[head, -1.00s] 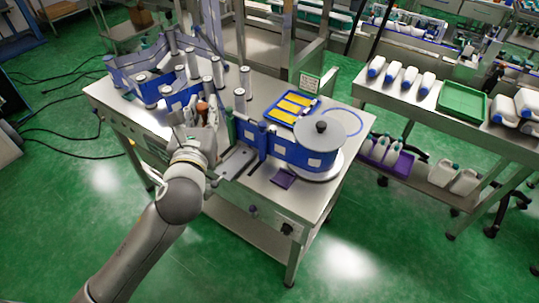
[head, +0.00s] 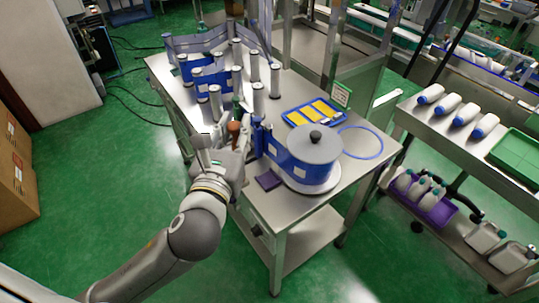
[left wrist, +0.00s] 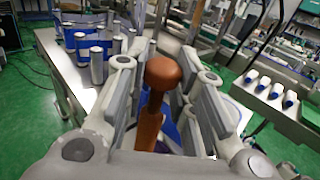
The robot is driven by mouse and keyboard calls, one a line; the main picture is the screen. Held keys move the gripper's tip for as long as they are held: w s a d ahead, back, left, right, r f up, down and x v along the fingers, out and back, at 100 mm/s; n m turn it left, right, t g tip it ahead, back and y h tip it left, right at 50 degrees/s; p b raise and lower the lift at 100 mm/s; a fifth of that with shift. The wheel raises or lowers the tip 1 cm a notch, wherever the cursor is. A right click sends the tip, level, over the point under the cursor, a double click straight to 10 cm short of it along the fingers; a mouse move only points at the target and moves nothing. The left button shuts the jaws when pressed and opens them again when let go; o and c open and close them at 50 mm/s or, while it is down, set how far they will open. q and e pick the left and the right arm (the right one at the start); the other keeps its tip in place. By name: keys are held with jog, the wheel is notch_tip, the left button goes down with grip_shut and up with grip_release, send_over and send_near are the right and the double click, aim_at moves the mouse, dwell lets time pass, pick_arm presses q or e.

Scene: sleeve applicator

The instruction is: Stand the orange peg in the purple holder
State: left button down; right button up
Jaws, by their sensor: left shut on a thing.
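The orange peg (left wrist: 155,100) has a round knob head and is upright between the fingers of my left gripper (left wrist: 165,95). In the head view the peg (head: 234,130) shows at the tip of my left gripper (head: 228,138), which is shut on it. The gripper is at the front edge of the steel table. The peg's lower end is hidden by the gripper. The purple holder (head: 268,180) is a small flat square on the table, to the right of the gripper and in front of the large roll. My right gripper is not in view.
A large grey-topped roll with a blue band (head: 312,158) stands just behind the holder. Several metal rollers (head: 238,80) stand to the left and behind the gripper. A blue tray with yellow pieces (head: 312,112) and a blue ring (head: 360,142) lie farther back.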

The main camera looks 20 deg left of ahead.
pick_arm(q)
jog(key=w+d+f+b, duration=0.3)
jog(key=w+f+b, duration=0.1)
jog(key=w+f, duration=0.8)
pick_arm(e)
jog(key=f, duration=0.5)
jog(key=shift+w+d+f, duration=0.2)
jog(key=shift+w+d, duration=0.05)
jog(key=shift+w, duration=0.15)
pick_arm(q)
jog(key=shift+d+f, duration=0.1)
jog(key=shift+f, duration=0.1)
jog(key=c, duration=1.3)
grip_release()
jog(key=shift+o, duration=0.5)
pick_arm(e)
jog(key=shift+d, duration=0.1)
